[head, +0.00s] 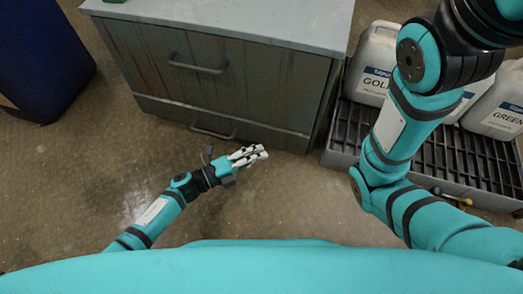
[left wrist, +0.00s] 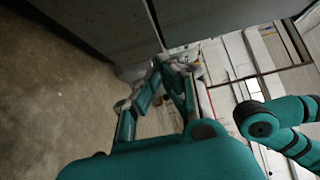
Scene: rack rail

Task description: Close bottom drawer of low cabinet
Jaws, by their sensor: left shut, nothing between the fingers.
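The low cabinet (head: 225,55) is dark grey-green with a pale top. Its upper drawer has a bar handle (head: 197,67) and looks shut. The bottom drawer (head: 165,112) has a lower handle (head: 213,133); a pale edge runs along its top, and I cannot tell exactly how far it stands out. My left gripper (head: 262,152) is shut and empty, low in front of the drawer's right part, right of the handle. In the left wrist view its fingers (left wrist: 172,64) point toward a dark grey panel (left wrist: 90,18); contact is unclear. My right arm crosses the right side; its gripper is out of view.
A black slatted tray (head: 420,160) with white labelled jugs (head: 372,60) stands right of the cabinet. A dark blue object (head: 38,55) stands at the far left. Bare concrete floor (head: 80,190) is clear in front and to the left.

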